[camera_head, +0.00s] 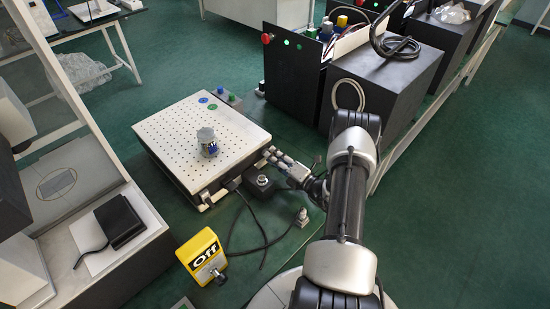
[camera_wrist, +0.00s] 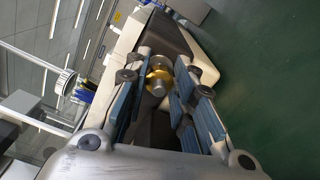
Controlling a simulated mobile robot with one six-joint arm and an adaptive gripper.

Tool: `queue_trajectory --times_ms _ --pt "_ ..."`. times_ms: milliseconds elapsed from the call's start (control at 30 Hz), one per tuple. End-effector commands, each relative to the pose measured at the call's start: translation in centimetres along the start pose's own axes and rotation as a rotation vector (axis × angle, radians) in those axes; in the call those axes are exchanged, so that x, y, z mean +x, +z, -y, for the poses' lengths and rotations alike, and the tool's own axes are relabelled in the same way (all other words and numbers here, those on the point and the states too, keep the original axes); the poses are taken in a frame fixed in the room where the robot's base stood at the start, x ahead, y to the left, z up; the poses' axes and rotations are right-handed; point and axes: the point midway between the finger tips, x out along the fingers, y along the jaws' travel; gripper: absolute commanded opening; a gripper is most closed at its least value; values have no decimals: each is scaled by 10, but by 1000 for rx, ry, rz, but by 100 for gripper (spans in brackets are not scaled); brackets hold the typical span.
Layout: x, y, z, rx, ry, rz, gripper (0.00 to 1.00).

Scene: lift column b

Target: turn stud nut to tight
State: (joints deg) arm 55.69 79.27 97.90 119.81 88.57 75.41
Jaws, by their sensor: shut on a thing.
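The stud nut (camera_wrist: 158,76) is a brass-coloured ring around a grey metal stud, in the middle of the wrist view. It sits on the dark side face of the white perforated plate (camera_head: 175,135). My gripper (camera_head: 275,158) reaches that side edge from the right in the head view. In the wrist view, the blue-padded fingers of my gripper (camera_wrist: 162,78) lie on both sides of the nut and are shut on it. In the head view the fingers hide the nut. No tightness mark shows.
A grey cylinder (camera_head: 207,138) stands on the plate. A black box with a round knob (camera_head: 261,181) sits close below my gripper. A yellow "Off" block (camera_head: 202,253), a small metal fitting (camera_head: 302,217) and black cables lie nearer. A large dark box (camera_head: 385,90) stands behind my arm.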

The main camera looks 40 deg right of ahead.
Motion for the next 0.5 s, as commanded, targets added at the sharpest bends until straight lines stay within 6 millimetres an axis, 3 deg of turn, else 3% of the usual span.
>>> queue_trajectory --times_ms 233,267,500 --pt "1 0 -1 -1 2 0 0" --pt "1 0 -1 -1 2 0 24" --pt "0 0 -1 -1 2 0 40"
